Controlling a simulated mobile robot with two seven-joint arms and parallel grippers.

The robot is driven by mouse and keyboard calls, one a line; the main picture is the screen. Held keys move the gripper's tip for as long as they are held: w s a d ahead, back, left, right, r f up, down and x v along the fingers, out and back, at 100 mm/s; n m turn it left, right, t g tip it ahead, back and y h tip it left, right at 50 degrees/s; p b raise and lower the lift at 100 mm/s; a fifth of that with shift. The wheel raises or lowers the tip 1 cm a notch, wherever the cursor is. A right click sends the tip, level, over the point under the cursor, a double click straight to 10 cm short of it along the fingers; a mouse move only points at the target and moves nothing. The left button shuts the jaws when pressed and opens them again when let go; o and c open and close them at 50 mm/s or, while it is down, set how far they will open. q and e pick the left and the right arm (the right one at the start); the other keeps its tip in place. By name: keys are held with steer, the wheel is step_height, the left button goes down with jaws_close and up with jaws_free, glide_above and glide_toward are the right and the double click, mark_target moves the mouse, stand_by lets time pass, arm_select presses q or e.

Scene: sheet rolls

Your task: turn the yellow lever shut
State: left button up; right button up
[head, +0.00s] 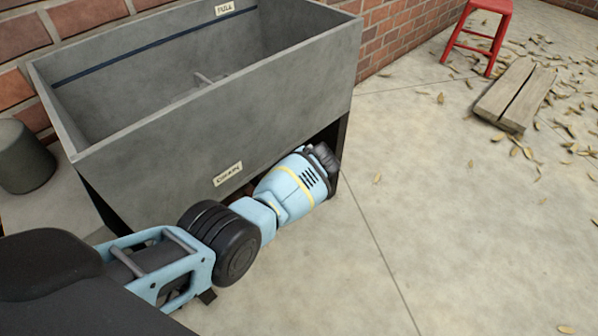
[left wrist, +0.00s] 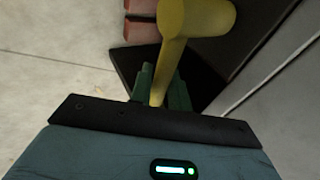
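The yellow lever (left wrist: 172,55) shows in the left wrist view, with a thick rounded end at the top and a narrower shaft running down between my fingers. My left gripper (left wrist: 161,88) has its green fingers on both sides of that shaft, close against it, and looks shut on it. In the head view my left arm reaches from the lower left to the front of the grey tank (head: 270,120). The lever and the left fingertips are hidden there behind the arm and under the tank. My right gripper is in neither view.
The tank has a "FULL" label (head: 224,8) inside and a "DRAIN" label (head: 228,174) on its front. A grey cylinder (head: 22,158) stands at left. A red stool (head: 478,38) and wooden planks (head: 516,93) are at upper right. The concrete floor at right is open, with scattered leaves.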

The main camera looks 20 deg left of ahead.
arm_select(q)
steer(key=o, duration=0.4)
steer(key=shift+c, duration=0.2)
steer(key=p+v, duration=0.5)
steer(key=v, duration=0.2)
steer(key=shift+d+r, duration=0.2)
steer(key=shift+r, duration=0.1)
steer(key=shift+s, duration=0.15)
steer(key=shift+d, duration=0.1)
